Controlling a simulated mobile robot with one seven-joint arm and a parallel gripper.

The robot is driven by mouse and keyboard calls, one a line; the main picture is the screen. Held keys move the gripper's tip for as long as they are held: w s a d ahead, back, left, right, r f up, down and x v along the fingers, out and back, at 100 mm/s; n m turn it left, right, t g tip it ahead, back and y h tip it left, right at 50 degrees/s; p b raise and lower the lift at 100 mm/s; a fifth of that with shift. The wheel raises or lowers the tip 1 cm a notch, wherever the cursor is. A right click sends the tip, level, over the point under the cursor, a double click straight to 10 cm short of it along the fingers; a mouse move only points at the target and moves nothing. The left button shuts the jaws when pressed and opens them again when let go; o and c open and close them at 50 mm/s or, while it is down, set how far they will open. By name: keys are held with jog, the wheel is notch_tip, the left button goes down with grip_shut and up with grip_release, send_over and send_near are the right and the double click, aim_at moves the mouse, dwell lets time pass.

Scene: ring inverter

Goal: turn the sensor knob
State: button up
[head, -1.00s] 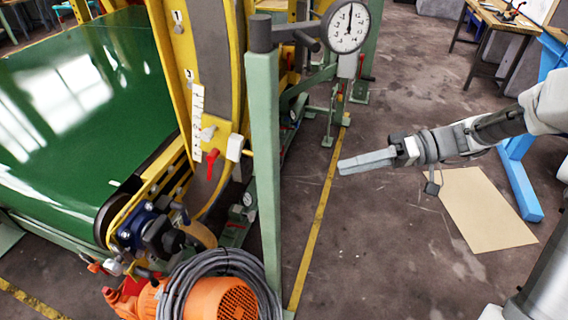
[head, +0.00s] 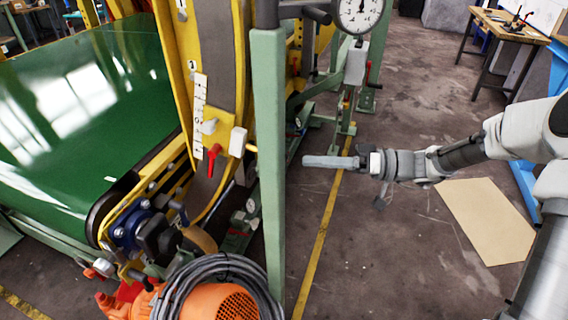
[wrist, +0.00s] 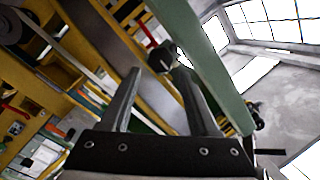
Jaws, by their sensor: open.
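No part is clearly marked as the sensor knob, so I cannot tell which it is. Candidates on the yellow frame are a red handle (head: 214,151) and a pale block (head: 238,142) beside it. My gripper (head: 308,161) points left in the head view, to the right of the green post (head: 268,170) and apart from the frame in the picture. In the wrist view my gripper (wrist: 157,76) has its two fingers spread with nothing held between them. A dark cylinder end (wrist: 162,56) shows just beyond the fingertips there.
The green post stands between my gripper and the yellow frame in the head view. A dial gauge (head: 358,12) is above. An orange motor (head: 222,303) with coiled cable is at the bottom. Open floor with a tan sheet (head: 487,220) lies right.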

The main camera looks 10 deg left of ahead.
jog(key=a, duration=0.4)
jog(key=s+a+b, duration=0.1)
jog(key=a, duration=0.1)
jog(key=shift+s+a, duration=0.1)
jog(key=shift+a, duration=0.25)
grip_shut()
jog(key=m+g+y+p, duration=0.1)
jog(key=m+g+p, duration=0.1)
jog(key=m+p, duration=0.1)
jog(key=shift+m+p, duration=0.35)
jog(key=shift+m, duration=0.55)
jog(key=shift+f+m+g+y+p, duration=0.15)
jog(key=shift+m+y+p, duration=0.25)
jog(key=shift+m+p, duration=0.4)
jog(key=shift+m+g+y+p, duration=0.15)
jog(key=shift+m+y+p, duration=0.3)
jog(key=shift+m, duration=0.65)
